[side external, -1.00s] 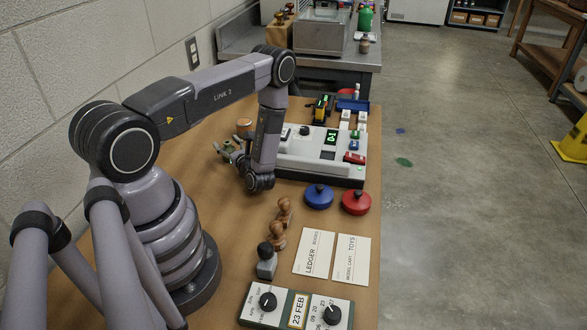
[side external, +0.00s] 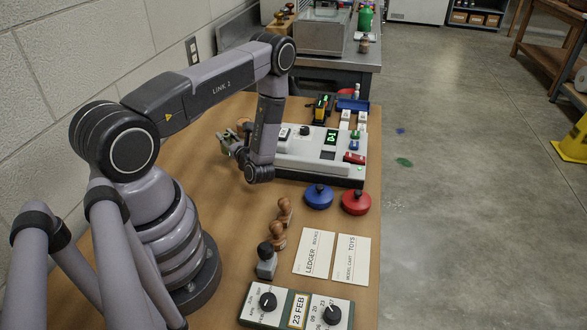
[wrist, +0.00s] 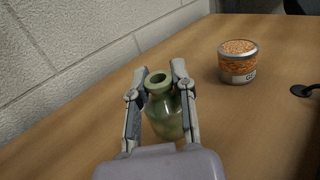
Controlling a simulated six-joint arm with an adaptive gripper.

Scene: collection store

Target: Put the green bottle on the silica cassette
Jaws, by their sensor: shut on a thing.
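The green bottle (wrist: 166,112) is a small glass bottle with an open round mouth. It stands roughly upright between the two fingers of my gripper (wrist: 160,80), which is shut on it. Whether its base is clear of the table cannot be told. The silica cassette (wrist: 237,62) is a round metal tin with orange beads on top, apart from the bottle to its right and farther off in the wrist view. In the side view my gripper (side external: 230,142) is at the table's left part, beside the grey console, and partly hides the cassette.
A grey console (side external: 325,158) with a green display is right of my gripper. Blue (side external: 319,196) and red (side external: 356,201) round pads, wooden stamps (side external: 284,212) and cards (side external: 313,250) lie nearer. A block wall (wrist: 60,60) borders the table's left. Bare table surrounds the cassette.

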